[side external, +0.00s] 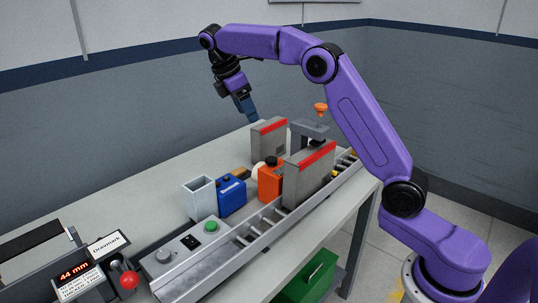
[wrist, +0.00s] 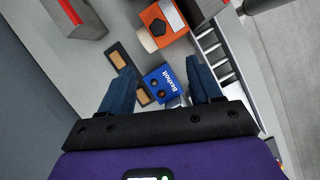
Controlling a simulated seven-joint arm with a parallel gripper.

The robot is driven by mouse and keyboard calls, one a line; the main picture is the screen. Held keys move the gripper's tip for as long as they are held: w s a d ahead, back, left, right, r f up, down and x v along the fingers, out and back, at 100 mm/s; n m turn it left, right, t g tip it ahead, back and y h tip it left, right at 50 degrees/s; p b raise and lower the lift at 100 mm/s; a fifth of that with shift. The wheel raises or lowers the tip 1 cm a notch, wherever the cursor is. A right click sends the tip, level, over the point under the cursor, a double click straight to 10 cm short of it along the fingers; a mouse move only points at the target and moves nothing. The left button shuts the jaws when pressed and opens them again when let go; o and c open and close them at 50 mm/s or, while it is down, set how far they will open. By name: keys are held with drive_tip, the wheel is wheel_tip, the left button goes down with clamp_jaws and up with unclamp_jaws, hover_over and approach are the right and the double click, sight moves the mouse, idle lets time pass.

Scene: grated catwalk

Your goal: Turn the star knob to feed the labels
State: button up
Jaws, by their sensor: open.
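An orange box (side external: 271,184) stands on the bench beside the conveyor, with a pale round part on its left side. In the wrist view the orange box (wrist: 176,20) carries a dark many-sided knob (wrist: 158,27), which looks like the star knob; its lobes are too small to make out. My gripper (side external: 250,112) is raised above the far side of the bench, apart from the box. In the wrist view my gripper (wrist: 161,66) is open and empty, with the knob beyond its fingertips near the top.
A blue box (side external: 231,196) and a pale open bin (side external: 199,196) stand left of the orange box. Grey red-striped housings (side external: 310,178) rise along the conveyor (side external: 230,252); an orange-topped knob (side external: 320,108) tops one. A control panel (side external: 190,242) and display (side external: 78,280) are nearer.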

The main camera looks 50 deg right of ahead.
sight(271, 159)
drive_tip(key=x, duration=1.7)
drive_tip(key=shift+d+f, duration=0.15)
drive_tip(key=shift+d, duration=0.15)
drive_tip(key=c, duration=1)
